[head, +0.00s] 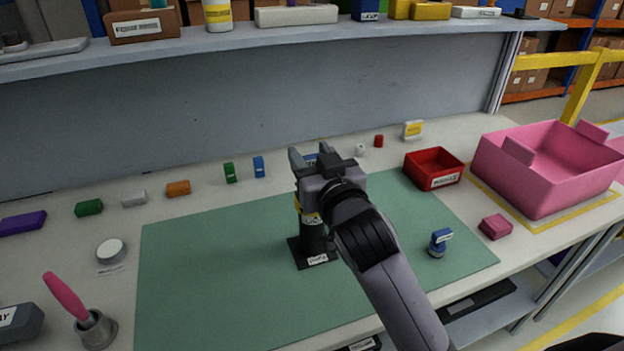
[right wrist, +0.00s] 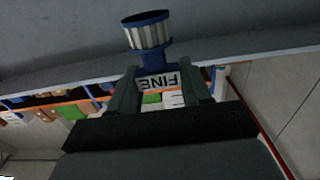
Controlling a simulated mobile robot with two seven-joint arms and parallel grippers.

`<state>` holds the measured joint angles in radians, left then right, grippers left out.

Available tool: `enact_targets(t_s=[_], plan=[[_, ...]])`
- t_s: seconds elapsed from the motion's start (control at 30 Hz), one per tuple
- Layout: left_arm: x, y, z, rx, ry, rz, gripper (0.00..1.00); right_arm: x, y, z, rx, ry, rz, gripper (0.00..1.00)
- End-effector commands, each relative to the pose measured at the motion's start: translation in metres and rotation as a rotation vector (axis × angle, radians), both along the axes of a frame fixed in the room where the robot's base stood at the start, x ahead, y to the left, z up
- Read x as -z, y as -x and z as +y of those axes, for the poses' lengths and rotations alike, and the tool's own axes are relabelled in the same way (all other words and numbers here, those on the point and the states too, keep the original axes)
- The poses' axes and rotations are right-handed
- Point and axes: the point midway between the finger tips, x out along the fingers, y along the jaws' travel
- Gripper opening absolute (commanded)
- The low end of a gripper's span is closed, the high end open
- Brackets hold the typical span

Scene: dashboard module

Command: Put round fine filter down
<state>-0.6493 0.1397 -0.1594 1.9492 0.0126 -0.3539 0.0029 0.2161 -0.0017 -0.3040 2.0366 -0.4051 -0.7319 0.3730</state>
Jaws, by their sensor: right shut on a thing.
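The round fine filter (right wrist: 150,34) has a pale ribbed head with a blue rim and a blue neck, with a white "FINE" label below. My right gripper (right wrist: 160,82) is shut on its labelled part in the right wrist view. In the head view my right gripper (head: 312,155) is above the green mat (head: 200,265), near a black stand (head: 313,243). There only a small blue bit of the filter shows; the gripper hides the rest. The stand's top is partly hidden by the gripper. My left gripper is not in view.
A blue-and-grey piece (head: 438,243) stands on the mat's right. A red bin (head: 433,169), pink block (head: 496,227) and pink crate (head: 545,165) are at the right. Several small coloured blocks line the back. A round white-topped piece (head: 111,251) lies left. The mat's left is clear.

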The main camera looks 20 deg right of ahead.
Motion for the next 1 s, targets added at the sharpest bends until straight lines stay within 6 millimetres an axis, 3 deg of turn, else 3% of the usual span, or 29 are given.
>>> enact_targets(t_s=[0.33, 0.8, 0.83, 0.9, 1.0], plan=[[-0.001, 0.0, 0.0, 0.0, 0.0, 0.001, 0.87, 0.039, 0.0, -0.001, 0.002, -0.001, 0.004, 0.2], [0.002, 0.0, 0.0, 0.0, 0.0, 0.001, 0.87, 0.048, 0.0, 0.0, 0.0, -0.001, 0.001, 0.2], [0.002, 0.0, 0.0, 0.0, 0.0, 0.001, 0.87, 0.047, 0.0, 0.0, 0.0, -0.001, 0.0, 0.54], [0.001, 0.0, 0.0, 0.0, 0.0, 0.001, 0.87, 0.047, 0.0, 0.0, 0.0, -0.001, 0.0, 0.73], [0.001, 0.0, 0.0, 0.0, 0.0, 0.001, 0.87, 0.047, 0.0, 0.0, 0.0, -0.001, 0.0, 0.73]])
